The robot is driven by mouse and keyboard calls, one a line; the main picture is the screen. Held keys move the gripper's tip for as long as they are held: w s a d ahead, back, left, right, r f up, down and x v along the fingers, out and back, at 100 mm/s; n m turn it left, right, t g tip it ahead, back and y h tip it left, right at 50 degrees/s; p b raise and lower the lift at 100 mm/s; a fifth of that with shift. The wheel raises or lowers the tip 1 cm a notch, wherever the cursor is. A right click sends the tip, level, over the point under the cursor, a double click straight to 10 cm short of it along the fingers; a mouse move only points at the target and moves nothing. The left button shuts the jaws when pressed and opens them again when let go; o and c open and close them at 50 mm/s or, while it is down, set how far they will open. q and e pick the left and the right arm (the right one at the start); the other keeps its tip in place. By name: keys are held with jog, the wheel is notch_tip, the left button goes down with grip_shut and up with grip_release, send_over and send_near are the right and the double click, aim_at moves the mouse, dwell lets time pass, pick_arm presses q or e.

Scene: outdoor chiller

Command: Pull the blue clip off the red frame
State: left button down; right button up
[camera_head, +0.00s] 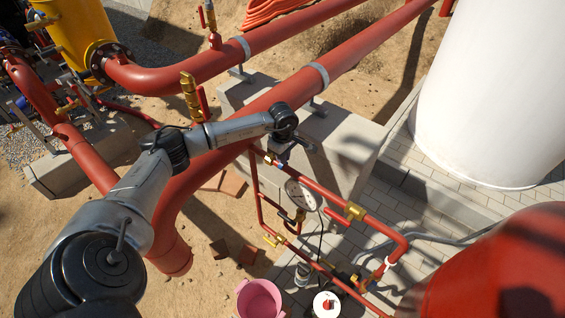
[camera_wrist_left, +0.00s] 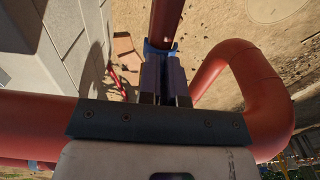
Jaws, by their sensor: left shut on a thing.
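The red frame (camera_head: 333,197) is a loop of thin red pipe with brass fittings, right of centre in the head view. One of its pipes (camera_wrist_left: 166,22) also runs down from the top in the wrist view. The blue clip (camera_wrist_left: 153,48) sits around that pipe, just beyond my fingertips. My left gripper (camera_wrist_left: 166,62) is shut on the clip, with its fingers hiding part of it. In the head view my left gripper (camera_head: 271,157) is at the frame's upper left corner, and the clip is mostly hidden there. My right gripper is not in view.
A round gauge (camera_head: 301,194) hangs inside the frame. Thick red pipes (camera_head: 265,100) pass behind my left arm. A pink bucket (camera_head: 260,299) stands below the frame. A white tank (camera_head: 490,90) and a red vessel (camera_head: 500,270) bound the right side.

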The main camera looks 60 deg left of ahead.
pick_arm(q)
jog(key=shift+r, duration=0.45)
jog(key=shift+r+p, duration=0.75)
jog(key=shift+r, duration=0.75)
dwell(0.5)
dwell(0.6)
